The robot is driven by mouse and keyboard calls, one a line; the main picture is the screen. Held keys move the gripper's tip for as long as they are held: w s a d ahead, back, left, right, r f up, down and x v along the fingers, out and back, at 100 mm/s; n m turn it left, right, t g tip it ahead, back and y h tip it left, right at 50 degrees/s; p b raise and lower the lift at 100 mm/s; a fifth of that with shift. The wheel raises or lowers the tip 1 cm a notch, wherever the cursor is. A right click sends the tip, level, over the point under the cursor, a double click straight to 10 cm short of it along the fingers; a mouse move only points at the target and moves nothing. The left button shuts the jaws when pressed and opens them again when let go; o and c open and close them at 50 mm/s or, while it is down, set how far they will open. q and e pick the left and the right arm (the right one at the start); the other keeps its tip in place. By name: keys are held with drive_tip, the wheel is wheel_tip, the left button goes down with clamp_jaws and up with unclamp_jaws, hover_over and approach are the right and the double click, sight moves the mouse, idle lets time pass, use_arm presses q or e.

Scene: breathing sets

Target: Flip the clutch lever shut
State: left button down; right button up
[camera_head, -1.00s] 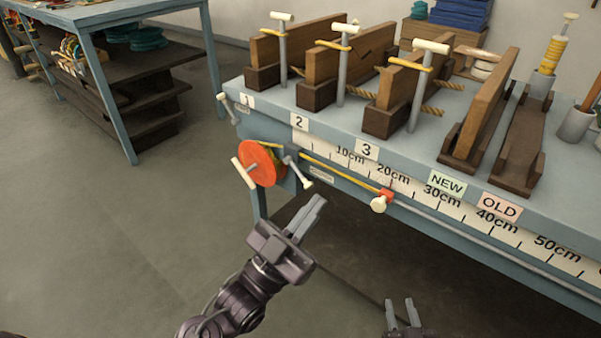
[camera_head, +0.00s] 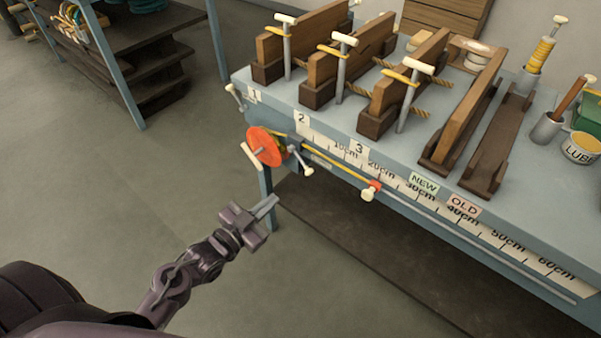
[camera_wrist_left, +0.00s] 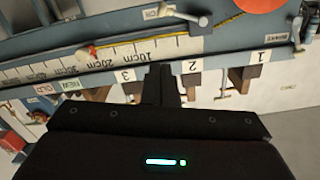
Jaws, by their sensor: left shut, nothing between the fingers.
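The lever beside the red wheel (camera_head: 265,146), which I take for the clutch lever (camera_head: 301,160), is grey with a pale knob. It slants down and right from its pivot on the bench front. A small label plate sits beside it. In the left wrist view, upside down, the lever (camera_wrist_left: 198,28) is at the top next to a label that is too small to read fully. My left gripper (camera_head: 268,206) is shut and empty, below and left of the lever, clear of it. Its fingers (camera_wrist_left: 161,85) show shut in the wrist view. My right gripper is out of view.
Another lever (camera_head: 234,96) is at the bench's left corner; its label reads like BRAKE in the wrist view. A red slider with a pale knob (camera_head: 369,192) sits along the ruler (camera_head: 400,184). Wooden clamps stand on the bench top (camera_head: 345,117). Floor before the bench is open.

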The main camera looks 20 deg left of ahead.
use_arm(q)
drive_tip(key=shift+w, duration=0.1)
approach(301, 161)
drive_tip(key=w+d+r, duration=0.2)
drive_tip(key=d+r, duration=0.1)
drive_tip(key=d, duration=0.2)
drive_tip(key=shift+w+d+f, duration=0.1)
drive_tip(key=shift+w+f, duration=0.4)
drive_tip(key=shift+f, duration=0.35)
drive_tip(key=shift+w+d+f, duration=0.1)
drive_tip(key=shift+w+f, duration=0.35)
drive_tip(key=shift+f, duration=0.35)
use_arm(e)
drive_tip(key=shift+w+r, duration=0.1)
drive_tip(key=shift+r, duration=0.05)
